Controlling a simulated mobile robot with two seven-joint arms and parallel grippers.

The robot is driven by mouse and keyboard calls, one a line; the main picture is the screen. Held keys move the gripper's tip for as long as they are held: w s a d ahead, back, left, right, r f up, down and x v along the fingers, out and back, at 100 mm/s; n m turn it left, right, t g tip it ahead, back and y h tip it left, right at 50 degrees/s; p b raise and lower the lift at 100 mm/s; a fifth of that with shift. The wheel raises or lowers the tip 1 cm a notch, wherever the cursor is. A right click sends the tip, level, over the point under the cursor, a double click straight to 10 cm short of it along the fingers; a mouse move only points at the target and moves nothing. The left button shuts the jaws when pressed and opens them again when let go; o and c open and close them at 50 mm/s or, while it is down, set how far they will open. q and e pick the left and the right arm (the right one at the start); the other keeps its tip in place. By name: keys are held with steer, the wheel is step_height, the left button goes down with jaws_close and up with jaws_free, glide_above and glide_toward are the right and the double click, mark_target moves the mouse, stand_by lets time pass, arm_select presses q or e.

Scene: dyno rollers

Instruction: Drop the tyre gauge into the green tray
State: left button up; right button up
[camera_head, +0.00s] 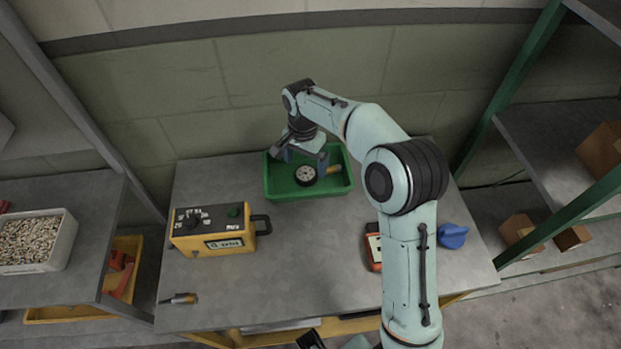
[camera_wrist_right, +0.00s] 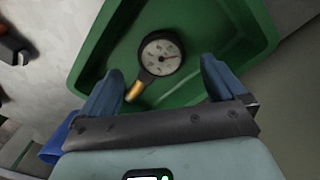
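The tyre gauge (camera_head: 306,175) has a round white dial with a black rim. In the right wrist view the tyre gauge (camera_wrist_right: 161,54) also shows a brass-coloured stem, and it appears to lie on the floor of the green tray (camera_wrist_right: 92,50). The green tray (camera_head: 343,188) stands at the back of the grey bench. My right gripper (camera_head: 303,162) is over the tray, pointing down. In the wrist view my right gripper (camera_wrist_right: 162,86) has its blue fingers wide apart, with the gauge beyond the tips and clear of both.
A yellow instrument box (camera_head: 213,230) stands on the bench left of the tray. A small tool (camera_head: 178,298) lies near the front left corner. An orange-edged device (camera_head: 374,247) and a blue object (camera_head: 452,236) lie to the right. The middle of the bench is clear.

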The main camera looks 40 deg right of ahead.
arm_select(q)
steer(key=r+p, duration=0.1)
steer(key=w+r, duration=0.1)
steer(key=r+p, duration=0.1)
steer(key=shift+w+p, duration=0.25)
steer(key=shift+p, duration=0.1)
arm_select(e)
step_height(320, 180, up, 13)
steer(key=shift+w+r, duration=0.15)
steer(key=shift+r, duration=0.05)
arm_select(q)
steer(key=shift+s, duration=0.1)
